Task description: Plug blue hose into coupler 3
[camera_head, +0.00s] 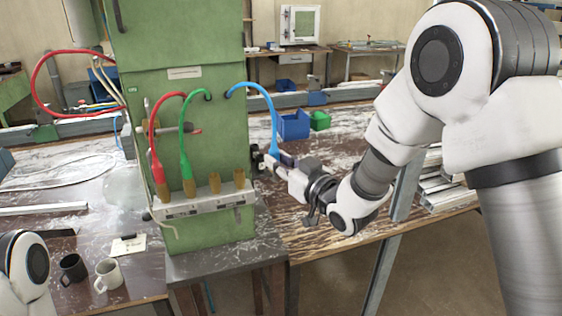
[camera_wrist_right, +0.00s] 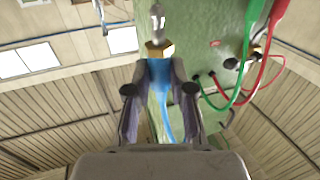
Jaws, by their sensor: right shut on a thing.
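The blue hose (camera_head: 258,92) arcs out of the green cabinet and down to its end in my right gripper (camera_head: 272,163). In the right wrist view my right gripper (camera_wrist_right: 160,95) is shut on the blue hose's end (camera_wrist_right: 160,80). A brass nut (camera_wrist_right: 159,49) and a metal tip (camera_wrist_right: 157,20) stick out beyond the fingers. A row of brass couplers stands on a pale rail (camera_head: 205,202). The third from the left (camera_head: 214,182) is empty, as is the rightmost (camera_head: 239,179). The held end is apart from them, to their right. My left gripper is out of view.
The red hose (camera_head: 151,130) and green hose (camera_head: 184,130) end at the two left couplers. The green cabinet (camera_head: 195,105) stands behind the rail. Two mugs (camera_head: 108,274) stand at the lower left. Blue (camera_head: 293,126) and green (camera_head: 320,121) bins are behind my right gripper.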

